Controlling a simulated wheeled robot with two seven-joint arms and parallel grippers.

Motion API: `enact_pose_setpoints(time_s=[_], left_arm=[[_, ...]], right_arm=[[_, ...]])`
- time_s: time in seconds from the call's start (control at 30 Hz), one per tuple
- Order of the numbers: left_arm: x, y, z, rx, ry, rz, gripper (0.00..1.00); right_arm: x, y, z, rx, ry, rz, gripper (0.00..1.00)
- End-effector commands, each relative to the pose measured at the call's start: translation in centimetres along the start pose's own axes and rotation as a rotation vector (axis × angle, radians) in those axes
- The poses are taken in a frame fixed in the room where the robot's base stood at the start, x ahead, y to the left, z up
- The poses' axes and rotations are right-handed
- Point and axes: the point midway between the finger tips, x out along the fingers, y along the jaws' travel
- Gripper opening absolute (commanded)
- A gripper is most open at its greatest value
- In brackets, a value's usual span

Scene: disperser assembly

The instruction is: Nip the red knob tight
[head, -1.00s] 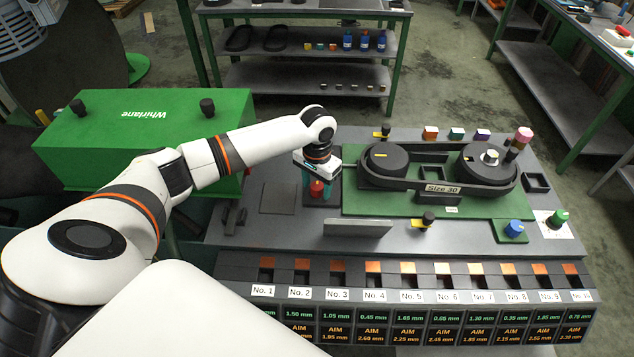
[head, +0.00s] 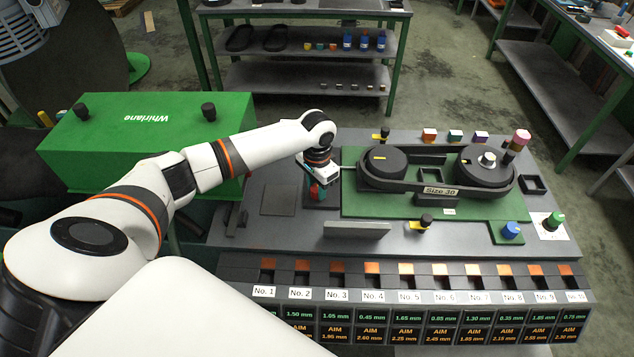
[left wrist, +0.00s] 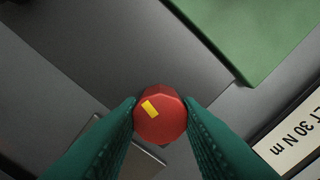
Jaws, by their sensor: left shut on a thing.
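The red knob (left wrist: 160,118) is a round, many-sided cap with a yellow mark on top, seen from above in the left wrist view. My left gripper (left wrist: 160,112) has its two green fingers on either side of the knob and is shut on it. In the head view my left gripper (head: 318,188) points down over the grey bench (head: 270,228), left of the green plate. There the knob is mostly hidden by the fingers. My right gripper does not show.
A green plate (head: 370,206) with two black wheels inside a dark belt lies just right of the gripper. A low grey upright plate (head: 357,230) stands in front. A green Whirlane box (head: 140,130) is at left. Numbered slots line the front edge.

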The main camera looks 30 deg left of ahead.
Motion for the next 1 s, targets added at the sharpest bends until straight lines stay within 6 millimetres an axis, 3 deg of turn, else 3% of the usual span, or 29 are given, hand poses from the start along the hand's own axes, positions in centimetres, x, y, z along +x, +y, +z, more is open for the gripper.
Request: enact_pose_setpoints(time_s=[0.4, 1.0], left_arm=[[-0.3, 0.1, 0.1, 0.389, -0.002, 0.001, 0.08], [-0.2, 0.1, 0.2, 0.96, -0.004, 0.002, 0.08]], right_arm=[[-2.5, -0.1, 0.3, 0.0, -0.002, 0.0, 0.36], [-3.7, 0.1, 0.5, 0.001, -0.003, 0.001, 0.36]])
